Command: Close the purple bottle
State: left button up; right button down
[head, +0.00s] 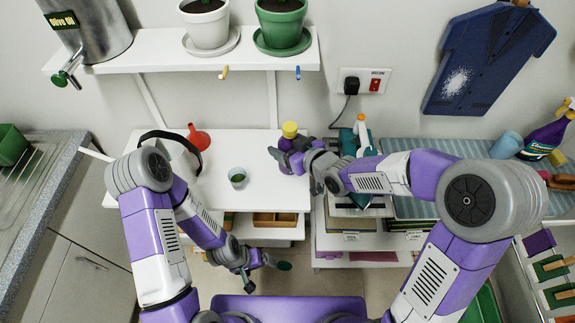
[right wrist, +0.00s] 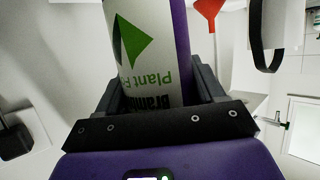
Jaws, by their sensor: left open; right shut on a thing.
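The purple bottle (head: 287,142) stands at the right edge of the white table, with a yellow cap (head: 289,129) at its top. I cannot tell from this angle how firmly the cap sits. My right gripper (head: 282,157) is shut around the bottle's body. In the right wrist view the bottle's white and purple label (right wrist: 150,60) with a green mark shows between the fingers, and its top is out of frame. My left gripper (head: 262,274) is open and low in front of the table, well apart from the bottle.
A shelf (head: 160,52) with potted plants hangs above. Another purple spray bottle (head: 548,137) stands far right.

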jog(key=shift+f, duration=1)
jog(key=shift+f+b, duration=0.5)
jog(key=shift+f, duration=1.4)
jog(key=shift+f, duration=0.1)
jog(key=shift+c, duration=0.7)
grip_release()
